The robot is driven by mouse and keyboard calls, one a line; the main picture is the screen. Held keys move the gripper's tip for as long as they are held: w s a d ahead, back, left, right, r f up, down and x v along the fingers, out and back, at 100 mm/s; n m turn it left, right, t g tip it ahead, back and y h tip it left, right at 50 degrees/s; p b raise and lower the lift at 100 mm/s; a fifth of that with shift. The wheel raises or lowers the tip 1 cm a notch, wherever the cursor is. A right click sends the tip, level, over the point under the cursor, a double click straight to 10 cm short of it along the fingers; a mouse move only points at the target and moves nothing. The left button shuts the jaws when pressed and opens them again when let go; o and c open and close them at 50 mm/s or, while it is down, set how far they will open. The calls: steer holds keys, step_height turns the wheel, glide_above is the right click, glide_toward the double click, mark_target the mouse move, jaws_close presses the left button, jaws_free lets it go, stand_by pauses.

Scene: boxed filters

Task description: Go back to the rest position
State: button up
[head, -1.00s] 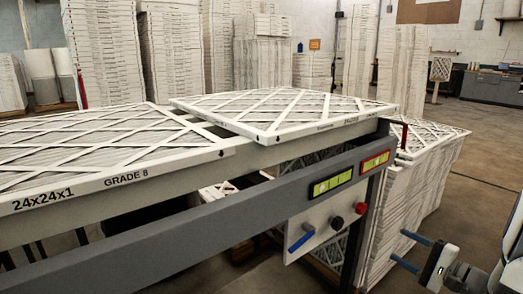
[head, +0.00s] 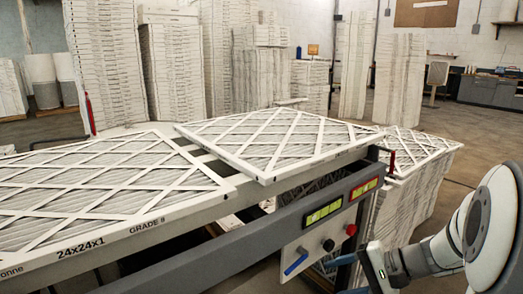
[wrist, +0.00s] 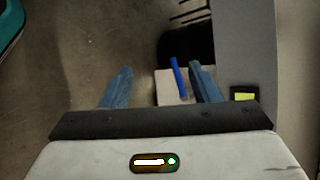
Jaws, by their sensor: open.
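My gripper (head: 342,274) is at the lower right of the head view, to the right of the conveyor's control panel. In the wrist view my gripper (wrist: 161,75) has its two blue fingers wide apart, with nothing held. The blue lever (head: 296,263) on the white control panel (head: 312,252) also shows in the wrist view (wrist: 178,76), between the fingers and closer to the right one. I cannot tell whether a finger touches it.
The grey conveyor rail (head: 235,243) runs beside my gripper and carries white-framed filters (head: 270,138). A black knob (head: 328,245) and a red knob (head: 351,229) are on the panel. Stacked filters (head: 408,195) stand behind. Bare floor (head: 455,165) lies to the right.

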steer(key=s+a+r+n+h+p, duration=0.1)
steer(key=s+r+n+h+p, duration=0.3)
steer(key=r+p, duration=0.4)
steer(key=s+a+r+n+g+h+p, duration=0.1)
steer(key=s+a+r+n+h+p, duration=0.1)
steer(key=s+r+n+h+p, duration=0.2)
steer(key=s+r+h+p, duration=0.3)
steer(key=s+r+p, duration=0.1)
steer(key=r, duration=0.4)
steer(key=shift+s+p, duration=0.25)
steer(key=shift+p, duration=0.55)
steer(key=shift+r, duration=0.1)
